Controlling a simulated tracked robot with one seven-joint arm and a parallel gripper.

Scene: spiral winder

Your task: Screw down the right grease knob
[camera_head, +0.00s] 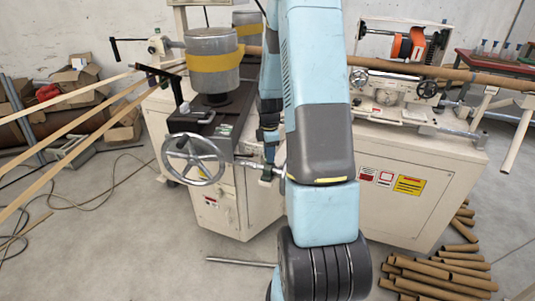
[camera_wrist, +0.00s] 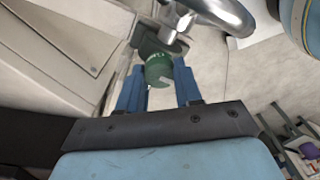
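A green grease knob (camera_wrist: 158,71) shows in the wrist view, between the tips of my blue-fingered gripper (camera_wrist: 160,80). One finger stands on each side of it, with very little gap visible. Whether the fingers press on the knob is not clear. Above the knob is a dark bracket with a shiny metal part. In the head view my gripper (camera_head: 268,175) is low beside the machine's front, right of the handwheel. My arm hides much of that area, and the knob cannot be made out clearly there.
A metal handwheel (camera_head: 194,158) sticks out left of my gripper. The cream machine cabinet (camera_head: 225,208) is close by. Cardboard tubes (camera_head: 440,275) lie on the floor at the right. Paper strips (camera_head: 75,130) cross the left side. The floor at front left is mostly clear.

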